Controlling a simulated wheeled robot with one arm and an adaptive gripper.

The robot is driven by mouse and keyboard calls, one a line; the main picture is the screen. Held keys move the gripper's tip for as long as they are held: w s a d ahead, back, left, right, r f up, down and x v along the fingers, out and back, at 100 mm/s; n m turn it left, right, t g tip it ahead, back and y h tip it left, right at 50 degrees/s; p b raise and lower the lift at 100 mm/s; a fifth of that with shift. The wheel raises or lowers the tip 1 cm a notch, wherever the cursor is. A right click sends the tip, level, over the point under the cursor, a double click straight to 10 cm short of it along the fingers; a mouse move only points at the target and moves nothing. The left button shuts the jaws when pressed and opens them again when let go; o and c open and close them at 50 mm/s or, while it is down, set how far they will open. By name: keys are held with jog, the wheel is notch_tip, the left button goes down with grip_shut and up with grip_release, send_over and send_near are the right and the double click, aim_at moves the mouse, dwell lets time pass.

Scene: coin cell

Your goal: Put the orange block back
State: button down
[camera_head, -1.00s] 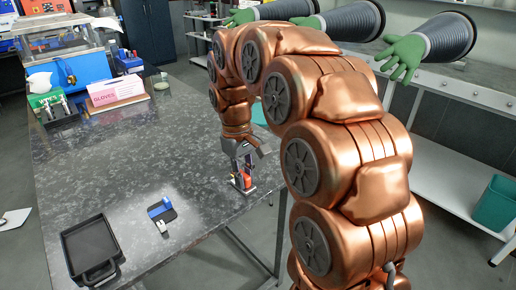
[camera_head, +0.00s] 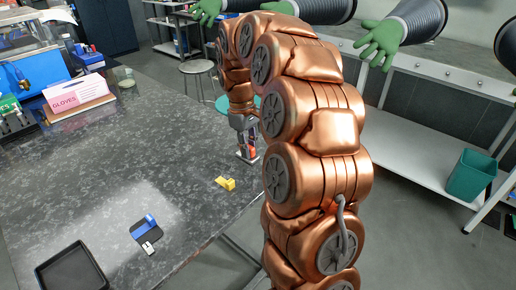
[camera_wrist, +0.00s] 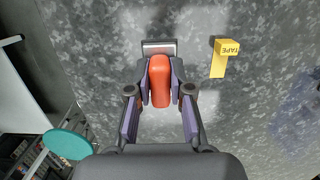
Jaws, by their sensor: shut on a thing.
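The orange block (camera_wrist: 159,82) is rounded and long, and sits between the purple-padded fingers of my gripper (camera_wrist: 159,91) in the wrist view. The gripper is shut on it. In the head view my gripper (camera_head: 248,148) is near the table's right edge, and the block (camera_head: 252,152) shows as a small orange-red patch, partly hidden by the fingers. A grey metal piece (camera_wrist: 158,47) shows at the far end of the block. I cannot tell whether it is joined to the block, or whether the block touches the table.
A yellow tape holder (camera_head: 226,184) lies close to my gripper; it also shows in the wrist view (camera_wrist: 225,57). A blue-and-black item (camera_head: 145,230) and a black tray (camera_head: 72,273) are nearer the front. A gloves box (camera_head: 76,91) stands at the back left. The middle table (camera_head: 130,150) is clear.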

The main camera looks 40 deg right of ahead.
jog(key=shift+w+d+p, duration=0.2)
jog(key=shift+d, duration=0.8)
jog(key=shift+w+d+p, duration=0.15)
jog(key=shift+w+d, duration=0.05)
jog(key=shift+d, duration=0.75)
notch_tip(320, 180, down, 2)
jog(key=shift+s+f+p, duration=0.1)
jog(key=shift+f+p, duration=0.15)
jog(key=shift+p, duration=0.2)
jog(key=shift+f, duration=0.6)
jog(key=shift+f, duration=0.15)
jog(key=c, duration=1.1)
grip_release()
jog(key=shift+o, duration=0.2)
notch_tip(320, 180, up, 12)
jog(key=w+b, duration=0.1)
jog(key=shift+w+a+b, duration=0.25)
jog(key=shift+w+b, duration=0.15)
